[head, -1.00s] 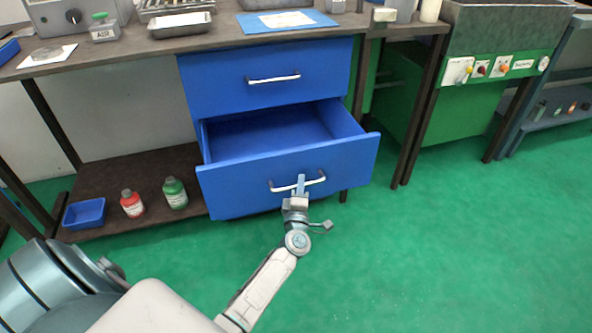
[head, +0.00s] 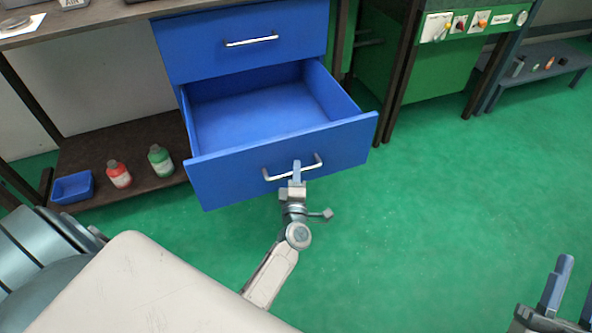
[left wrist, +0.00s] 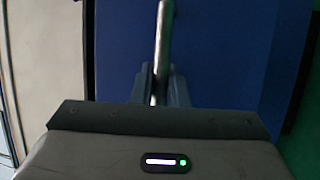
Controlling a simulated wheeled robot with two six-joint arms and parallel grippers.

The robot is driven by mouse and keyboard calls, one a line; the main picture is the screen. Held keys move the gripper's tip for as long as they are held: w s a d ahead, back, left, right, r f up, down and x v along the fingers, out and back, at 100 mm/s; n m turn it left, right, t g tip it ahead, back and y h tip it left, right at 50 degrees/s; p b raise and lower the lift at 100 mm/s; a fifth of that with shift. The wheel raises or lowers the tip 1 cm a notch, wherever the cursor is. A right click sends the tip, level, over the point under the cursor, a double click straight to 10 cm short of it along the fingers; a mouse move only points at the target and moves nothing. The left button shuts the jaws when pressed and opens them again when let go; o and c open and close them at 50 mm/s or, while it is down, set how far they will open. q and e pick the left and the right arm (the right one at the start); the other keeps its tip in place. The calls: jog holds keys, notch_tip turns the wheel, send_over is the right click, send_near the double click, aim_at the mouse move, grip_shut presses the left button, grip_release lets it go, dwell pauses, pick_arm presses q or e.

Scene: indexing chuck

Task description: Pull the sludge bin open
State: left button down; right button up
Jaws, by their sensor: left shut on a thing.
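The lower blue drawer (head: 330,150), the bin that I have hold of, stands well out from its cabinet, and its inside looks empty. Its metal bar handle (head: 315,163) is on the front panel. My left gripper (head: 296,172) is shut on this handle near its middle. In the left wrist view the bar handle (left wrist: 163,40) runs upright between the fingers (left wrist: 160,85), with the blue front behind. My right gripper (head: 572,290) is at the bottom right corner, partly cut off, with its fingers apart and nothing seen between them.
The upper blue drawer (head: 245,45) is closed. A blue tray (head: 73,187), a red bottle (head: 118,174) and a green bottle (head: 161,160) stand on the low shelf at the left. A green machine (head: 430,80) stands at the right. The green floor (head: 430,220) before it is clear.

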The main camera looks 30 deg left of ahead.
pick_arm(q)
jog(key=c, duration=1.4)
grip_release()
jog(key=shift+c, duration=0.2)
jog(key=shift+s, duration=0.1)
